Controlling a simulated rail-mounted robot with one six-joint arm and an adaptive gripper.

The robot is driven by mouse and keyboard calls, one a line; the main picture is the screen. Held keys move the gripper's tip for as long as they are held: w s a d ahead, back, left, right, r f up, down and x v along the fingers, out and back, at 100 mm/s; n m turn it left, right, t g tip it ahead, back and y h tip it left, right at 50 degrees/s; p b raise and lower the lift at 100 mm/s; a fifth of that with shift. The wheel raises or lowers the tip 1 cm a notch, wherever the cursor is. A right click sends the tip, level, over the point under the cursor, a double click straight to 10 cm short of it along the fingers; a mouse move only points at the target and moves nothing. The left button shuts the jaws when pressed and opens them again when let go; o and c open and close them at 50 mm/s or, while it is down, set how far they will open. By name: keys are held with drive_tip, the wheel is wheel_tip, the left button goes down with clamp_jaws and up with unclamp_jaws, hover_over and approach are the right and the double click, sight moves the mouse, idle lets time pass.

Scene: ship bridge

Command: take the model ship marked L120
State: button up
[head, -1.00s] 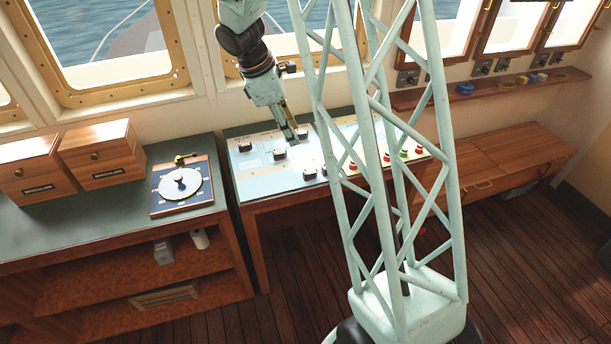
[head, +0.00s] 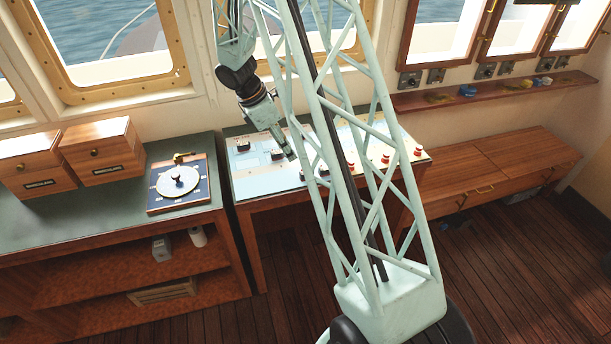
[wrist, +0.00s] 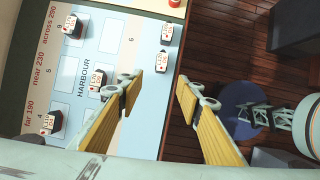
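My gripper (wrist: 160,95) is open and empty above the right edge of the light-blue chart panel (wrist: 147,110) in the wrist view. Several small dark model ships with white-and-red labels stand on the panel. One ship (wrist: 165,35) and another ship (wrist: 161,62) are near its right edge, beyond the fingertips. One ship (wrist: 101,84) is beside the left finger, one (wrist: 50,123) is lower left and one (wrist: 73,25) upper left. The labels are too small to read surely, so I cannot tell which is L120. In the head view my gripper (head: 290,155) hangs over the panel.
A red button (wrist: 174,3) is at the wrist view's top edge. In the head view, red buttons (head: 386,157) line the panel's right part. A dial plate (head: 180,183) and wooden drawer boxes (head: 100,150) stand on the left counter. Dark plank floor (head: 500,250) is clear at right.

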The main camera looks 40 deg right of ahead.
drive_tip(key=shift+x, duration=4.3)
drive_tip(key=shift+f, duration=0.1)
drive_tip(key=shift+x, duration=2.5)
drive_tip(key=shift+s+d, duration=0.1)
drive_tip(key=c, duration=0.9)
